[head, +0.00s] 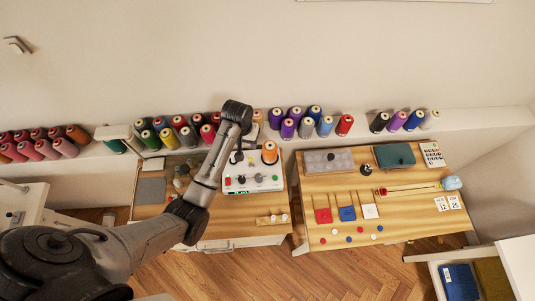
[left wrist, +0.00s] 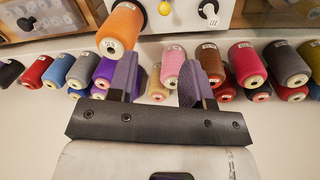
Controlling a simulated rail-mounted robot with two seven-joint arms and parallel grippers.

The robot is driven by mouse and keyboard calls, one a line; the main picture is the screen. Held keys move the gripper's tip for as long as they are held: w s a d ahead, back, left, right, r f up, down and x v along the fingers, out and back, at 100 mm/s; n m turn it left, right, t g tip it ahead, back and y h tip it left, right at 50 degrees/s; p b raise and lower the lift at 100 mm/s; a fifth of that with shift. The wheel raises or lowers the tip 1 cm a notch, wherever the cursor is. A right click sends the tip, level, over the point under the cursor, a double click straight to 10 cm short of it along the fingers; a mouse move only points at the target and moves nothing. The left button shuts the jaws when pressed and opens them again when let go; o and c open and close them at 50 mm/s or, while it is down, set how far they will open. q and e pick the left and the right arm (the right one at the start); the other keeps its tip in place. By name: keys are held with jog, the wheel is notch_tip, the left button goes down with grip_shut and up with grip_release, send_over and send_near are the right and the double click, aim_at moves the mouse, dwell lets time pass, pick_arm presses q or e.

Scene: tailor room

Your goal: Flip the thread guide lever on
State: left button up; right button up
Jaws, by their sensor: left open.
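The white machine (head: 252,178) with knobs and an orange spool (head: 270,152) stands on the left wooden table in the head view. Its face shows at the top of the left wrist view (left wrist: 188,18), with a yellow ball knob (left wrist: 165,8) and a small dark lever-like part (left wrist: 208,8). I cannot tell for sure that this part is the thread guide lever. My left gripper (left wrist: 160,78) is open and empty, its fingers apart in front of the spool shelf. In the head view my left arm crosses the machine's left side and hides part of it. My right gripper is not in view.
Many thread spools (head: 297,115) line the wall shelf behind the tables, close to my left gripper. The right table (head: 385,236) holds a grey box (head: 328,160), a green case (head: 394,155) and coloured squares. Wooden floor lies in front.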

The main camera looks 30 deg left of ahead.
aim_at(250, 159)
pick_arm(q)
jog(key=shift+n, duration=0.3)
jog(key=f, duration=1.1)
jog(key=shift+s+d+f+b, duration=0.25)
jog(key=shift+d+f+b, duration=0.05)
jog(key=shift+d+b, duration=0.1)
jog(key=shift+d+f, duration=0.1)
jog(key=shift+f, duration=0.85)
jog(key=shift+c, duration=0.4)
